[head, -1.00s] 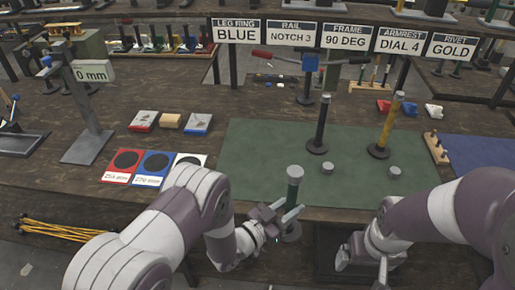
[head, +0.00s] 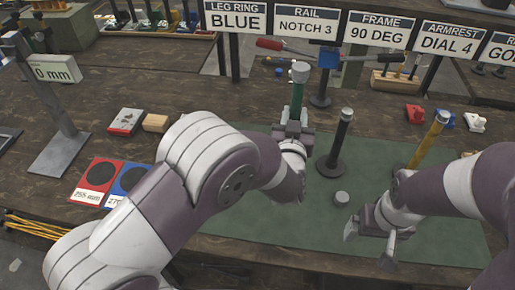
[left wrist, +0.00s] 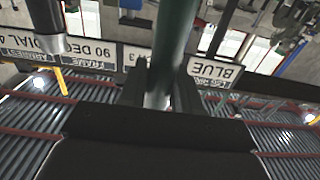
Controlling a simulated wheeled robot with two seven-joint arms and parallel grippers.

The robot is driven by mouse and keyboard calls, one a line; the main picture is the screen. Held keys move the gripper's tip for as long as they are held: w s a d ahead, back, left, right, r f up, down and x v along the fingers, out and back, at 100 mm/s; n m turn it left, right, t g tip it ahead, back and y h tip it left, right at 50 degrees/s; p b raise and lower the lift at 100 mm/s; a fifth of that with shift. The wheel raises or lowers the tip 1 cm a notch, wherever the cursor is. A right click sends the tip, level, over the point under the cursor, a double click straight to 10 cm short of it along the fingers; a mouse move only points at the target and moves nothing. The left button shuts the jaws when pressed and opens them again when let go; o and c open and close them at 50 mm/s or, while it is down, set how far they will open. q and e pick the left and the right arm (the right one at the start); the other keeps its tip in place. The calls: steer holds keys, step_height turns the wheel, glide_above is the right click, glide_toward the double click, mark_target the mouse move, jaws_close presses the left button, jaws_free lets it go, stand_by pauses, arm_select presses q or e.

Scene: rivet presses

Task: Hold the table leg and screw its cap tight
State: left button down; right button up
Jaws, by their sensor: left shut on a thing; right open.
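The green table leg (head: 297,100) stands upright with a pale grey cap (head: 300,72) on its top; I cannot tell how tight the cap is. My left gripper (head: 293,132) is shut around the leg below the cap. In the left wrist view the green leg (left wrist: 175,40) passes between the fingers of my left gripper (left wrist: 160,85). The leg's lower end is hidden behind my left gripper and arm. My right gripper (head: 378,238) is open and empty over the front of the green mat (head: 270,220), to the right of and nearer than the leg.
A black leg (head: 340,140) and a yellow leg (head: 428,140) stand on the mat. A loose grey cap (head: 342,198) lies on the mat close to my right gripper. A row of signs (head: 375,30) and a red-handled tool (head: 320,55) are behind.

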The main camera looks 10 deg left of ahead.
arm_select(q)
steer(key=shift+s+r, duration=0.1)
steer(key=shift+s, duration=0.15)
steer(key=shift+w+a+f, duration=0.2)
steer(key=shift+w+f, duration=0.1)
steer(key=shift+w, duration=0.1)
steer(key=w+a+f, duration=0.4)
steer(key=a+f, duration=0.2)
steer(key=a, duration=0.4)
steer(key=shift+w+a+f, duration=0.15)
steer(key=shift+f, duration=0.15)
steer(key=shift+f, duration=2)
